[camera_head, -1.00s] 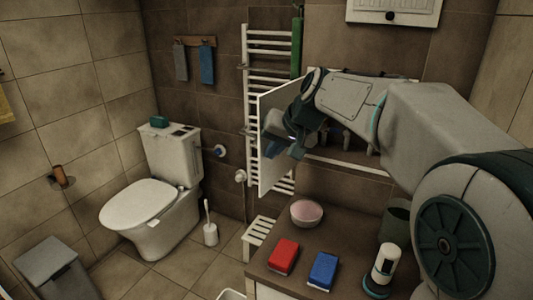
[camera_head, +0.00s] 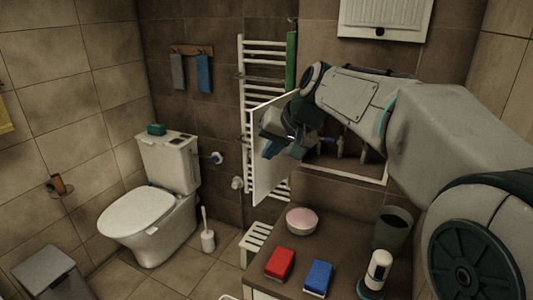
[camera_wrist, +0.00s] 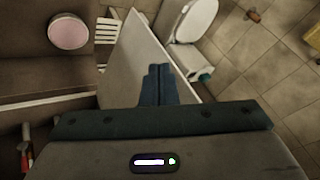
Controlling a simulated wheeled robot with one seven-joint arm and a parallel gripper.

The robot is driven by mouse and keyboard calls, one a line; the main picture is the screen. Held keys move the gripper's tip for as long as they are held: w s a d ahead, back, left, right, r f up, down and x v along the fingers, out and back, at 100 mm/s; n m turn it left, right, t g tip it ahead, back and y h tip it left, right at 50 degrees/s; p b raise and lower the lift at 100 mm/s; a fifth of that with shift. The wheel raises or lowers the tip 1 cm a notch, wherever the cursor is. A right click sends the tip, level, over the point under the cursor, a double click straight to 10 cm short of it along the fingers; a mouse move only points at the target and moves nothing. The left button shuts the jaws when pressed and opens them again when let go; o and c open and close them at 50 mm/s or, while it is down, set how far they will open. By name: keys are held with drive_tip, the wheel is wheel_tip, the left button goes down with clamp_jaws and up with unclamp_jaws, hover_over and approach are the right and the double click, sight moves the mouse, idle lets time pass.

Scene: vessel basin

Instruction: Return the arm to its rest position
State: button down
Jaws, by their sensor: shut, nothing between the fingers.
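My gripper (camera_head: 270,148) is raised in front of the open white cabinet door (camera_head: 264,172) in the head view, with my arm reaching in from the right. In the wrist view its two blue fingers (camera_wrist: 158,84) are together with nothing between them. The white door (camera_wrist: 135,55) lies just beyond the fingers there; I cannot tell whether they touch it. The wall cabinet (camera_head: 350,160) stands open behind my arm, with some items partly hidden inside.
The counter below holds a pink-topped bowl (camera_head: 302,220), a red sponge (camera_head: 280,264), a blue sponge (camera_head: 318,277), a white bottle (camera_head: 378,270) and a dark cup (camera_head: 393,229). A towel radiator (camera_head: 263,70) is behind the door. The toilet (camera_head: 150,222) stands left.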

drive_tip(key=s+d+f+h, duration=0.1)
drive_tip(key=s+d+f, duration=0.4)
drive_tip(key=s, duration=0.3)
drive_tip(key=s+d+f+g+h, duration=0.1)
drive_tip(key=s+d+f+h, duration=0.1)
drive_tip(key=s+d+f, duration=0.3)
drive_tip(key=s+d+f+g+h+p, duration=0.1)
drive_tip(key=s+d+f, duration=0.4)
drive_tip(key=s, duration=0.7)
drive_tip(key=shift+h, duration=0.7)
